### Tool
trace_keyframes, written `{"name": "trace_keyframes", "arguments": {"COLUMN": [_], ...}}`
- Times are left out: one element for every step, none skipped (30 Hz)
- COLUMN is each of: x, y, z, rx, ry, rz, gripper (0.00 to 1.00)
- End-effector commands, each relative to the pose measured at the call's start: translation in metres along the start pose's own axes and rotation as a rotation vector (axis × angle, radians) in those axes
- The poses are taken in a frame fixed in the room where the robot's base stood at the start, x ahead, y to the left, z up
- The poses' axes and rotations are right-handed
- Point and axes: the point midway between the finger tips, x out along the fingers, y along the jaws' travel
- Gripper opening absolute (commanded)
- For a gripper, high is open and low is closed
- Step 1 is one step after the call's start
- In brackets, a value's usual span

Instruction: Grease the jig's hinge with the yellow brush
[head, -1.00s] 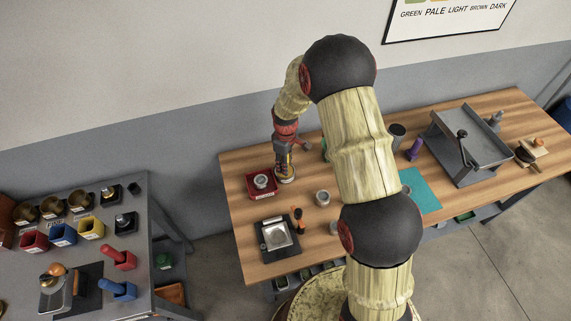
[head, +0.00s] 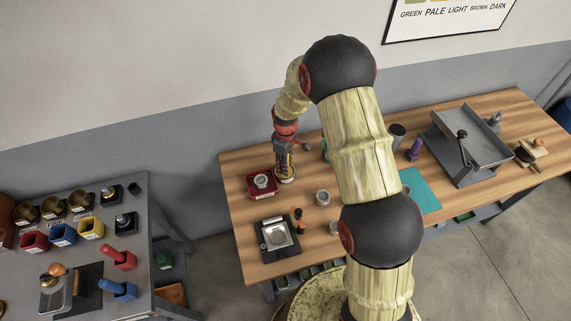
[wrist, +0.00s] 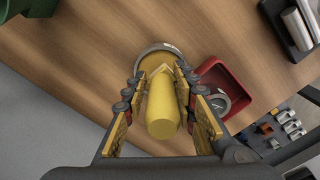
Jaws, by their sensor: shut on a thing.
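My gripper (wrist: 165,108) is shut on the yellow brush (wrist: 162,112), whose thick round handle stands between the yellow finger pads in the wrist view. The brush points down at a round pot with a pale rim (wrist: 146,50) and a yellow inside. The brush's lower end is hidden, so I cannot tell whether it touches the pot's contents. In the head view my gripper (head: 284,168) is low over the left part of the wooden table, just right of a red tray (head: 252,192). I cannot make out a jig or hinge for certain.
The red tray also shows in the wrist view (wrist: 213,72), close beside the pot, with a grey round part (wrist: 219,101). A small metal cup (head: 322,198) and a black stand with a silver plate (head: 278,234) are nearby. A teal mat (head: 422,190) lies farther right.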

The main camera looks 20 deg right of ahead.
Motion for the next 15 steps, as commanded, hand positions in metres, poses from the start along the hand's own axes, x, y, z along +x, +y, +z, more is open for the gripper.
{"name": "trace_keyframes", "arguments": {"x": [-0.005,-0.007,-0.010,-0.012,-0.015,-0.018,-0.020,-0.022,-0.025,-0.028,-0.030,-0.033,-0.035,-0.037,-0.040], "y": [0.001,0.001,0.001,0.001,0.001,0.001,0.001,0.001,0.001,0.001,0.001,0.001,0.001,0.001,0.001], "z": [-0.001,-0.001,-0.001,-0.001,-0.001,-0.001,-0.001,-0.001,-0.001,-0.001,-0.001,-0.001,-0.001,-0.001,-0.001], "rx": [0.000,0.000,0.000,0.000,0.000,0.000,0.000,0.000,0.000,0.000,0.000,0.000,0.000,0.000,0.000], "ry": [0.001,0.002,0.002,0.002,0.002,0.002,0.002,0.002,0.002,0.002,0.002,0.002,0.002,0.002,0.002], "rz": [0.001,0.002,0.002,0.002,0.002,0.002,0.002,0.002,0.002,0.002,0.002,0.002,0.002,0.002,0.002], "gripper": [0.02,0.02,0.02,0.02,0.02,0.02,0.02,0.02,0.02,0.02,0.02,0.02,0.02,0.02,0.02]}}
